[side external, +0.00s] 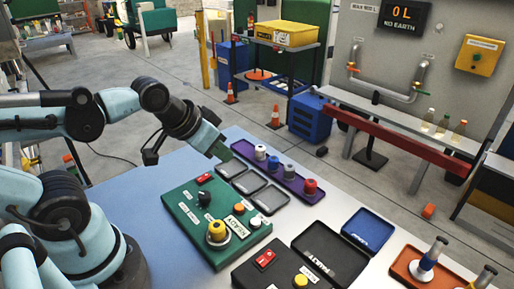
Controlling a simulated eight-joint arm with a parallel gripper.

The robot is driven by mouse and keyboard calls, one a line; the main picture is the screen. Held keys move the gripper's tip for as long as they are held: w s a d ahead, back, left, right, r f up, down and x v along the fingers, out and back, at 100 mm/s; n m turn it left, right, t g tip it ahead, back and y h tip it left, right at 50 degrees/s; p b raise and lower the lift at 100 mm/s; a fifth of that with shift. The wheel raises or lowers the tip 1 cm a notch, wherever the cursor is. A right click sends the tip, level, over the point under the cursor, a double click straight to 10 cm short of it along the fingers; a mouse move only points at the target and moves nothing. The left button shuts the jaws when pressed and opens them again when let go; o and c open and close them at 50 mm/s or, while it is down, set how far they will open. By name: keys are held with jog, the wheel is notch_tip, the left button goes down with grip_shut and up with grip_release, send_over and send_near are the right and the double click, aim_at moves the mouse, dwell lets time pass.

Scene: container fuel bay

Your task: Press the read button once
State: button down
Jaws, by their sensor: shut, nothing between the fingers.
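A green control panel (190,222) lies on the table in front of my arm. It carries a red rocker switch (205,178), a black knob (205,198), a large yellow button (217,230) on a pale ring, a white button (239,209) and an orange button (255,222). White labels sit beside them, too small to read surely, so I cannot tell which is the read button. My gripper (224,153) is shut and empty, in the air behind the panel's far edge, apart from the buttons.
A black panel (250,273) with a red switch and yellow button is at the front. Behind the green panel are grey trays (268,200) and a purple rack (297,184) of capped vials. A blue tray (368,229) and an orange tray (404,268) with upright cylinders are at right.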

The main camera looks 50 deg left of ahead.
aim_at(251, 220)
jog(key=d+g+h, duration=0.1)
jog(key=d+h, duration=0.5)
jog(key=d, duration=0.3)
jog(key=shift+m+h, duration=0.3)
jog(key=shift+h, duration=0.1)
jog(key=shift+w, duration=0.1)
jog(key=shift+f, duration=4.4)
jog(key=shift+r, duration=2.5)
